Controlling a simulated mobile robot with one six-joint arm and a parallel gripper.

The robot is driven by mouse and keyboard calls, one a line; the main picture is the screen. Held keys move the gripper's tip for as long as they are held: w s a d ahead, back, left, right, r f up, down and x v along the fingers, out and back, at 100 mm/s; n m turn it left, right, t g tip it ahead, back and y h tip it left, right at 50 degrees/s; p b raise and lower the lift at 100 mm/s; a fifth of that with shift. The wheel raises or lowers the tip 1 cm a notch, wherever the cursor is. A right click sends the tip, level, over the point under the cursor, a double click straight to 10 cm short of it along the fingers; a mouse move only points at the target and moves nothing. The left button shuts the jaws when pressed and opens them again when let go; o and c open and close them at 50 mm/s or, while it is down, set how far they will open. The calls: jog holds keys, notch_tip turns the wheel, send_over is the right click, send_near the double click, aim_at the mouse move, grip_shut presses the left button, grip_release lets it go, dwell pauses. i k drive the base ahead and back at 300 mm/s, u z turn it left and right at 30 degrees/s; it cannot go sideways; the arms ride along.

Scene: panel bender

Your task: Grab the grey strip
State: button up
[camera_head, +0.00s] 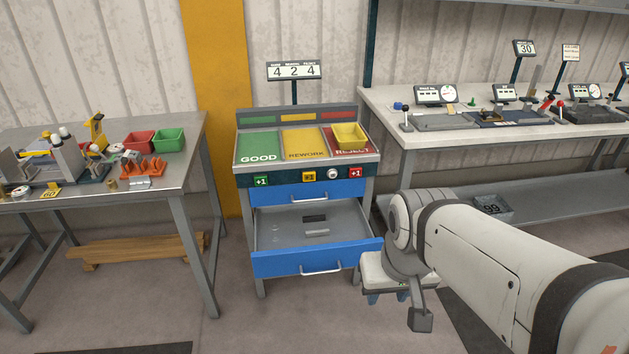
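A small grey strip (316,233) lies flat inside the open drawer (345,224) of the blue-fronted cabinet. A dark rectangular patch (314,218) shows just behind it; I cannot tell whether it is a part or a slot. My gripper (387,298) is at the end of my arm, to the right of the drawer and lower in the picture. It is apart from the strip. Its fingers are small and partly hidden, so I cannot tell how far they are parted. I see nothing held in it.
The cabinet top has green GOOD (258,147), yellow REWORK (303,142) and red REJECT (352,150) areas, with a yellow tray (349,133) on the red. A cluttered metal table (188,150) stands left. A long bench (455,136) with gauges stands right. Floor before the cabinet is clear.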

aim_at(324, 232)
jog(key=z, duration=0.05)
jog(key=i, duration=1.55)
jog(key=u, duration=0.65)
jog(key=k, duration=0.65)
jog(key=u, duration=0.25)
jog(key=i, duration=0.75)
jog(key=z, duration=0.15)
